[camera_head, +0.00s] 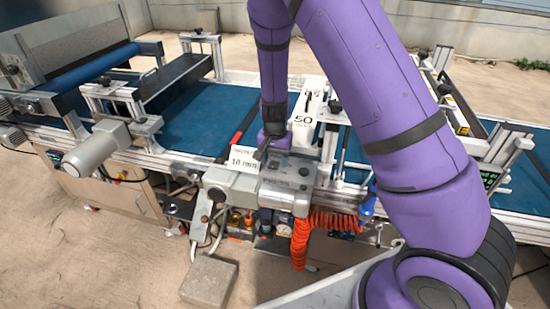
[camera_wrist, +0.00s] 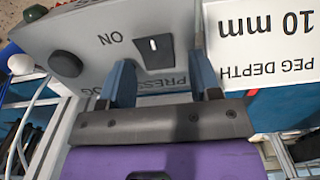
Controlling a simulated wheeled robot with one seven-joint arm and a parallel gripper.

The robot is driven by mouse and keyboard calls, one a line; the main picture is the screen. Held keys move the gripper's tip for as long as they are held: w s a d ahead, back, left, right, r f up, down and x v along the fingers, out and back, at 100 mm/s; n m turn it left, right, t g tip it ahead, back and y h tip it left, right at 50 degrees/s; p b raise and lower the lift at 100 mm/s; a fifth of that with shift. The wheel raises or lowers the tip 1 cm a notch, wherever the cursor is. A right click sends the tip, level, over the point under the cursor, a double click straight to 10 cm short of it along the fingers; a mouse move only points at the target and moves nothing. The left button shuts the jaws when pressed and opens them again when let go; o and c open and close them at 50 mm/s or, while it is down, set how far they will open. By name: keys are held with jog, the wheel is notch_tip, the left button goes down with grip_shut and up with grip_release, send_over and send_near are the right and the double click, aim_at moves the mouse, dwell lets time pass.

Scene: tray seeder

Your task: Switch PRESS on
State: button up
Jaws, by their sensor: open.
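The PRESS switch (camera_wrist: 153,48) is a dark panel with a small white mark, set in a grey control box. Its lettering appears upside down in the wrist view, with "ON" beside it and "PRESS" partly hidden behind my fingers. My gripper (camera_wrist: 162,64) is open and empty, its two blue-grey fingers either side of the switch's near edge. I cannot tell whether they touch the box. In the head view my gripper (camera_head: 261,154) is over the control box (camera_head: 285,188), and the switch is too small to make out.
A round black knob (camera_wrist: 65,64) sits on the same panel. A white "PEG DEPTH 10 mm" sign (camera_wrist: 265,45) stands close beside the fingers. A white "50" plate (camera_head: 303,120) stands behind the box, and an orange coiled hose (camera_head: 301,240) hangs below it.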

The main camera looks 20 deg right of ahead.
jog(key=c, duration=0.9)
jog(key=shift+s+a+r+t+h, duration=0.1)
jog(key=shift+s+a+t+h, duration=0.1)
jog(key=shift+t+h, duration=0.3)
jog(key=shift+s+a+t+h, duration=0.15)
jog(key=shift+t+h, duration=0.15)
jog(key=shift+t, duration=0.3)
jog(key=shift+s+r+t+h, duration=0.1)
jog(key=shift+s+t+h, duration=0.05)
jog(key=shift+t+h, duration=0.55)
jog(key=o, duration=0.9)
jog(key=shift+r, duration=0.1)
